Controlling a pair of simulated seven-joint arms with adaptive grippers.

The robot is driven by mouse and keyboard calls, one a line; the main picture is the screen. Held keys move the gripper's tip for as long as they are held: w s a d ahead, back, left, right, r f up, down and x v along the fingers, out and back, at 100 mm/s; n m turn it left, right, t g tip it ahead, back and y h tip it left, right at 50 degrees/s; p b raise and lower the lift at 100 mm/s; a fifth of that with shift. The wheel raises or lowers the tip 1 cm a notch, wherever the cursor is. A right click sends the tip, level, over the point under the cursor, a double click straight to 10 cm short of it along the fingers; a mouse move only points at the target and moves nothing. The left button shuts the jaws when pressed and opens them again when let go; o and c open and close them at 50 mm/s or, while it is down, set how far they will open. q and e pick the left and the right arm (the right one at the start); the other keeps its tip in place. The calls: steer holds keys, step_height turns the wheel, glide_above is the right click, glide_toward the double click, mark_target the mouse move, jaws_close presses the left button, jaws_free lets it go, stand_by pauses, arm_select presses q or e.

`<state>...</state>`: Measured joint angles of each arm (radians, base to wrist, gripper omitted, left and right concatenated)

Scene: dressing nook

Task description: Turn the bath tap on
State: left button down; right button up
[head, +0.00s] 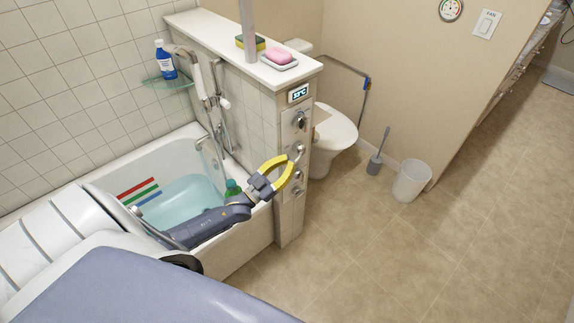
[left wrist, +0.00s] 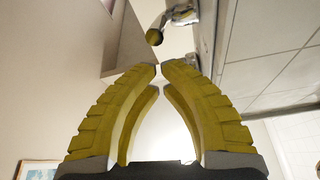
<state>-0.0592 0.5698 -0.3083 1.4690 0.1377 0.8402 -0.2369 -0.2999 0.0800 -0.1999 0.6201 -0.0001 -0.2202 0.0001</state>
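The bath controls are set in a tiled end panel (head: 291,210) in the head view, with several metal knobs or levers one above another. The upper metal control (head: 299,121) is clear to see. A lower one (head: 299,150) is close to my left gripper's tips. My left gripper (head: 292,164) has yellow curved fingers whose tips nearly meet, with nothing between them. In the left wrist view, a metal lever with a round end (left wrist: 155,37) lies just beyond the tips, apart from them. My right gripper is not in view.
A ledge (head: 222,36) above carries pink soap (head: 278,56) and a sponge. A toilet (head: 336,130), brush (head: 376,160) and bin (head: 411,181) stand right. The floor is open.

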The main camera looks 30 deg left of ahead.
arm_select(q)
steer(key=f+v, duration=0.1)
steer(key=v, duration=0.8)
steer(key=w+r+n+t+y, duration=0.3)
steer(key=w+r+n+t, duration=0.1)
steer(key=w+r+n, duration=0.35)
steer(key=shift+m, duration=0.25)
steer(key=shift+w+d+f, duration=0.25)
steer(key=shift+f, duration=0.5)
steer(key=shift+w+d+f, duration=0.2)
steer(key=shift+f, duration=0.6)
steer(key=shift+w+d+f, duration=0.25)
steer(key=shift+f, duration=0.5)
